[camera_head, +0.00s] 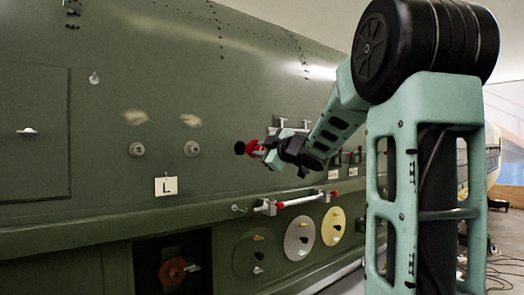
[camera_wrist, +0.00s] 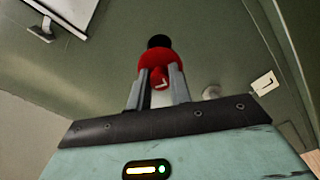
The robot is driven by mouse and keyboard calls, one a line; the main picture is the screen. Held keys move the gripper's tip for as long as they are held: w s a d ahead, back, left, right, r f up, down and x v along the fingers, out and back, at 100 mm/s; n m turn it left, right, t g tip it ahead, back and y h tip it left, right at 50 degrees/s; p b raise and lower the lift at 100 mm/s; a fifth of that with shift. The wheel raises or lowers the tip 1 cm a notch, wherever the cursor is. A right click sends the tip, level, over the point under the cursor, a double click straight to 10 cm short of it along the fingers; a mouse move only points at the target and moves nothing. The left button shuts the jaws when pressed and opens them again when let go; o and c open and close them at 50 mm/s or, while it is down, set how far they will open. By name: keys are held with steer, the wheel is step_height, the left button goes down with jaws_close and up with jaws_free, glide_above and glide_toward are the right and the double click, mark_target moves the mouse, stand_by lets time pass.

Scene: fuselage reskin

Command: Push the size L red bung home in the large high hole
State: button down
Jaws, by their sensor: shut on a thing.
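The red bung (camera_head: 256,148) is held at the tip of my gripper (camera_head: 262,152), in front of the green fuselage skin. In the wrist view the red bung (camera_wrist: 157,60) sits between the two grey fingers of my gripper (camera_wrist: 159,76), with an L mark facing the camera. The dark round hole (camera_head: 239,148) shows just left of the bung in the head view. In the wrist view the hole (camera_wrist: 158,41) shows just beyond the bung, which overlaps its near edge. I cannot tell whether the bung touches the rim.
Two grey round fittings (camera_head: 137,149) (camera_head: 192,148) sit left of the hole. A white L card (camera_head: 166,186) is below them. A rail with red ends (camera_head: 300,201) runs below my gripper, above coloured discs (camera_head: 299,225). A dark opening (camera_head: 147,262) is at lower left.

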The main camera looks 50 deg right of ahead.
mark_target(252, 149)
steer(key=shift+x, duration=2.45)
steer(key=c, duration=1.9)
jaws_free()
steer(key=shift+c, duration=0.2)
jaws_close()
steer(key=shift+x, duration=1.75)
